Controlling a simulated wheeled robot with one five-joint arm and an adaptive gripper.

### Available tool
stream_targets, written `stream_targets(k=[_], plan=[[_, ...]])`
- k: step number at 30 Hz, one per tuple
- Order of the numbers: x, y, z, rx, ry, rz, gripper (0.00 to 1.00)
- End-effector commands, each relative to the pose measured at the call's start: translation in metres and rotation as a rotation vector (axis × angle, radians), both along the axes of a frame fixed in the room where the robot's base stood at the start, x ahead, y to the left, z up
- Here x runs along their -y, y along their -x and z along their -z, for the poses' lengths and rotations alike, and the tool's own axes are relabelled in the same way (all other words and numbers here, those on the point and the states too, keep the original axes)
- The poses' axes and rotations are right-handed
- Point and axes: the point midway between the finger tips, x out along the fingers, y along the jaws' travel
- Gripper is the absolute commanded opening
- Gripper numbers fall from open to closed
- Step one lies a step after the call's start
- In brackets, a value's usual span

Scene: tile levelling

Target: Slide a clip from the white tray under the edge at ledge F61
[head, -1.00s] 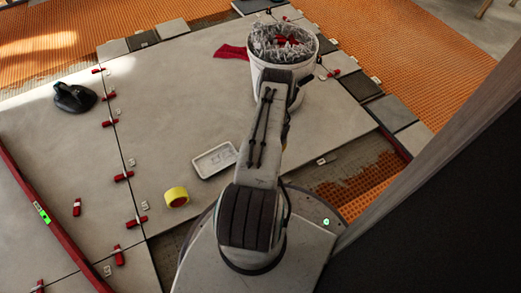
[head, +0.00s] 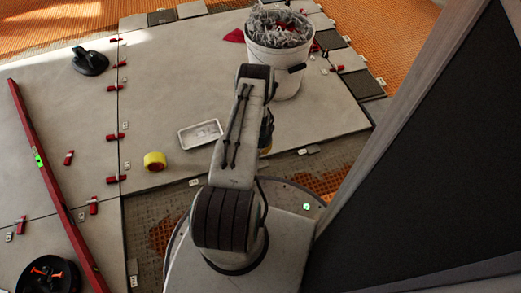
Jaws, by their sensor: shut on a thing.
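The white tray (head: 183,141) lies on the large grey tile, just left of my arm, with something pale and small in it that I cannot make out. My gripper (head: 265,142) shows only as a dark sliver with a yellowish patch at the right side of my arm. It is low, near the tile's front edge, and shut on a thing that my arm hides. A small white piece (head: 303,151) sits at that edge to the right of my gripper. Another white piece (head: 193,182) is at the edge to the left. I cannot read which ledge is F61.
A white bucket (head: 270,62) of grey pieces stands behind my arm. A yellow tape roll (head: 154,161) lies near the tray. Red wedges (head: 116,137) line the left joint. A long red level (head: 53,187), black suction cup (head: 90,61) and black tub (head: 47,275) are left. A dark panel (head: 420,170) fills the right.

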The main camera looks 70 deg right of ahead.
Motion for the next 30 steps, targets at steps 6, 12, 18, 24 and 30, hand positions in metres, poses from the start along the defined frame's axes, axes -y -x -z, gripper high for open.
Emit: stream_targets(k=[6, 12, 18, 24, 30], plan=[[0.000, 0.000, 0.015, 0.000, 0.000, -0.004, 0.00], [0.000, 0.000, 0.032, 0.000, 0.000, -0.003, 0.00], [0.001, 0.000, 0.047, 0.000, 0.002, -0.003, 0.00], [0.000, 0.000, 0.057, 0.001, 0.001, -0.003, 0.00], [0.000, 0.000, 0.061, 0.001, 0.001, -0.003, 0.00]])
